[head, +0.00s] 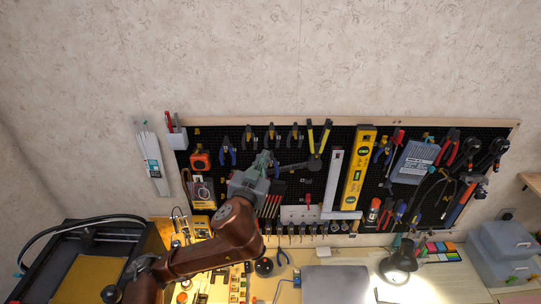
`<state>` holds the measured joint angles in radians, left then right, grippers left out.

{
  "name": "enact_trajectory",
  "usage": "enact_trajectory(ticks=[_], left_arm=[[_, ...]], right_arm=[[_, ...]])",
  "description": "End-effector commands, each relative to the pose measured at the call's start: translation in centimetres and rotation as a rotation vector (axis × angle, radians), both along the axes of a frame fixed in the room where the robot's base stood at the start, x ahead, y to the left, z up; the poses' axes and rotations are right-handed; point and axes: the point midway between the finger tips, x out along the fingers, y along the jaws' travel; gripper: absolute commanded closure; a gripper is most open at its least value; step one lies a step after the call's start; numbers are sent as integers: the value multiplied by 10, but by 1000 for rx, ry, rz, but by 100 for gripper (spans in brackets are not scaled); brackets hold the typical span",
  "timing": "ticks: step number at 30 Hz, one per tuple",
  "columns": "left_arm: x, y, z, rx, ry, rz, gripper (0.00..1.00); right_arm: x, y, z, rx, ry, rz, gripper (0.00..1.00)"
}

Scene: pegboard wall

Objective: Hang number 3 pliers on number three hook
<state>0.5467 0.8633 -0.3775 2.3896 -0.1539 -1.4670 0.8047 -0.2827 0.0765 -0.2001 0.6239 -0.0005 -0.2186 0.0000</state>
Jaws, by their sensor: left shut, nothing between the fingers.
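My left gripper (266,160) is raised in front of the pegboard (350,135), just below the top row of small pliers. It looks shut and empty. In that row hang pliers at the left (228,151), dark pliers (249,137), another dark pair (271,136) above my gripper, and a yellow-and-dark pair (295,135). No number labels can be read, so I cannot tell which pliers or hook is number three. Whether my fingertips touch anything is unclear. My left arm hides part of the lower board. My right gripper is out of view.
A yellow level (358,170), a white square (333,185) and red-handled tools (458,150) hang to the right. On the desk are a lit lamp (398,262), a grey laptop-like slab (334,285) and a black-framed machine (75,238). The wall above the board is bare.

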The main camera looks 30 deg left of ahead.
Motion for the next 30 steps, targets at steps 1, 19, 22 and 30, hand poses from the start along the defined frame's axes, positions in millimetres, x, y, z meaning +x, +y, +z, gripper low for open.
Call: enact_trajectory(ticks=[1,19,22,30], left_arm=[[4,2,-1,1,1,1,100],[50,15,-9,-1,12,-2,100],[55,17,-9,-1,12,-3,100],[69,23,-10,-1,13,-4,100]], right_arm=[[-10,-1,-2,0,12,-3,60],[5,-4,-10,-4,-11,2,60],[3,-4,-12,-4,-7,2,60],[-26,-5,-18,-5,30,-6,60]])
